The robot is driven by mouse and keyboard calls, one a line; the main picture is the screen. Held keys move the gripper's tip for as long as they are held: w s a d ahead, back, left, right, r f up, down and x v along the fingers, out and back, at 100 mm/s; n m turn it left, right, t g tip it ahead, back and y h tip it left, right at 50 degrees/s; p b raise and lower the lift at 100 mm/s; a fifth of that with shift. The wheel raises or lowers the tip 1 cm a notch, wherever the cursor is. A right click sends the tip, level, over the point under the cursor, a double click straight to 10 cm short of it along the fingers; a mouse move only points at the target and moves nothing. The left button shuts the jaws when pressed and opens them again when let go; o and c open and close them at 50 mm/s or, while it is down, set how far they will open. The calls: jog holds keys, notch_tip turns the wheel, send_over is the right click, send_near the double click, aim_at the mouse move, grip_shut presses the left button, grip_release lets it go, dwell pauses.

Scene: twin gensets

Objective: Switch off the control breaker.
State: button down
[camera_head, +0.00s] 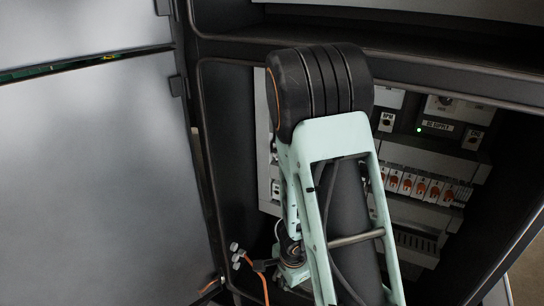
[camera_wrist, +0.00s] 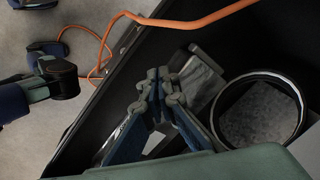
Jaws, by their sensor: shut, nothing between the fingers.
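In the head view, a row of small breakers with orange toggles (camera_head: 420,186) sits inside the open cabinet, right of my arm. My arm covers the left end of the row. I cannot tell which one is the control breaker, and the toggle positions are too small to read. In the wrist view my gripper (camera_wrist: 158,92) is shut and empty, its fingertips together above the dark inside of an enclosure. No breaker shows in that view. In the head view I cannot clearly make out the fingertips.
A panel marked DC supply (camera_head: 437,126) with a lit green lamp is above the breakers. A large grey door (camera_head: 95,170) stands open at left. An orange cable (camera_wrist: 190,22) crosses the enclosure edge, and a round black ring (camera_wrist: 258,108) lies right of my gripper.

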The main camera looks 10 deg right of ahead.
jog(key=w+d+r+n+t+h+p, duration=0.1)
jog(key=w+r+n+t+h+p, duration=0.45)
jog(key=r, duration=0.85)
jog(key=w+a+r+t+h+p, duration=0.1)
jog(key=a+r, duration=0.3)
jog(key=r, duration=0.6)
jog(key=w+a+r+n+t+h+p, duration=0.1)
jog(key=a+r+t+h, duration=0.3)
jog(key=r, duration=0.7)
jog(key=shift+w+a+p, duration=0.15)
jog(key=shift+w+p, duration=0.15)
jog(key=shift+w, duration=0.35)
jog(key=shift+r+t, duration=0.1)
jog(key=shift+t, duration=0.15)
jog(key=x, duration=1)
jog(key=shift+p, duration=0.3)
